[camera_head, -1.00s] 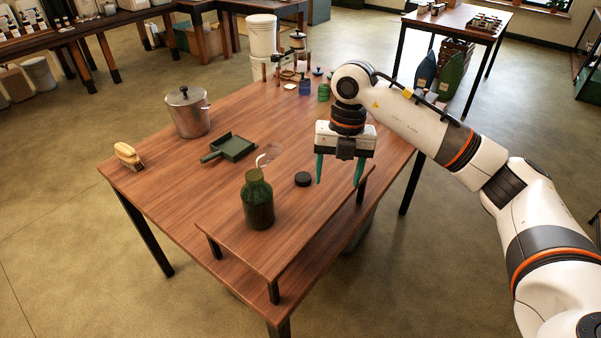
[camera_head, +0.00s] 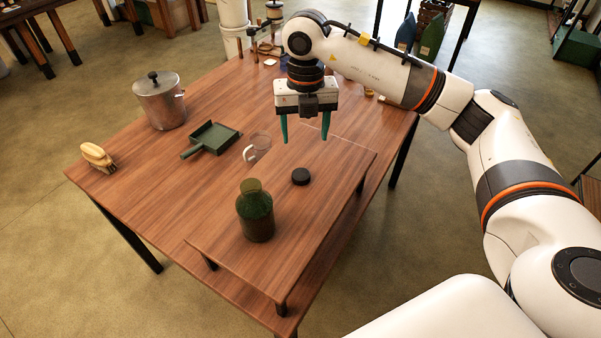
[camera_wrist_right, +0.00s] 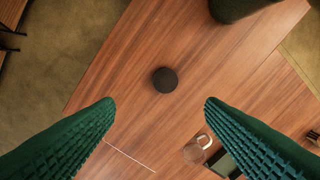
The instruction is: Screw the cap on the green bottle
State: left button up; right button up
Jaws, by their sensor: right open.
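The green bottle (camera_head: 255,212) stands upright on a raised wooden board at the front of the table, its top open. The black cap (camera_head: 300,176) lies flat on the same board, apart from the bottle, to its upper right. My right gripper (camera_head: 305,140) is open and empty, above the table and beyond the cap. In the right wrist view the cap (camera_wrist_right: 164,79) sits ahead of and between the two green fingers, and part of the bottle (camera_wrist_right: 235,8) shows at the top edge. My left gripper is not in view.
A clear glass mug (camera_head: 258,147), a green dustpan (camera_head: 212,138), a lidded metal pot (camera_head: 160,101) and a brush (camera_head: 97,156) stand on the table to the left and back. The board (camera_head: 315,220) is bare right of the bottle.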

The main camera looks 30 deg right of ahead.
jog(key=p, duration=0.1)
send_over(301, 174)
jog(key=d, duration=0.1)
notch_tip(301, 174, down, 6)
jog(key=shift+w+r, duration=0.1)
jog(key=shift+f, duration=0.2)
jog(key=shift+a+f+p, duration=0.2)
jog(key=shift+f+p, duration=0.1)
jog(key=shift+p, duration=0.2)
jog(key=f, duration=0.1)
jog(key=f+p, duration=0.1)
jog(key=f, duration=0.1)
jog(key=shift+a+f, duration=0.3)
jog(key=shift+f, duration=0.45)
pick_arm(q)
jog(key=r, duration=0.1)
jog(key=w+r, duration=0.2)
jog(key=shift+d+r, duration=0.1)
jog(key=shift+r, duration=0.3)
pick_arm(e)
jog(key=c, duration=1)
